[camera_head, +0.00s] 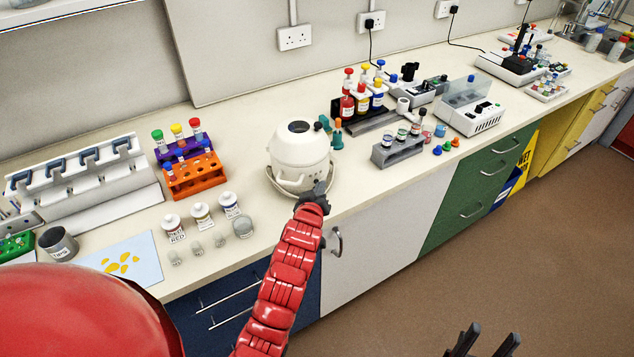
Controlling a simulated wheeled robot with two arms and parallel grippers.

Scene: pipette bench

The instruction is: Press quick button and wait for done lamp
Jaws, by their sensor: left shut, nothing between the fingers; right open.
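A white rounded device (298,148) with a dark round opening on top stands on the bench at the middle of the view. It is on a round base. My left gripper (320,187) is shut and empty at the lower right front of this device. Whether it touches the device I cannot tell. I cannot make out a quick button or a done lamp; the gripper covers part of the device's lower front. My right gripper (490,340) is open and empty at the bottom edge of the view, over the floor and away from the bench.
Left of the device are an orange tube rack (195,177), several small bottles and a pipette stand (85,180). To its right are a grey vial rack (397,150), bottles in a black rack and a white instrument (470,118).

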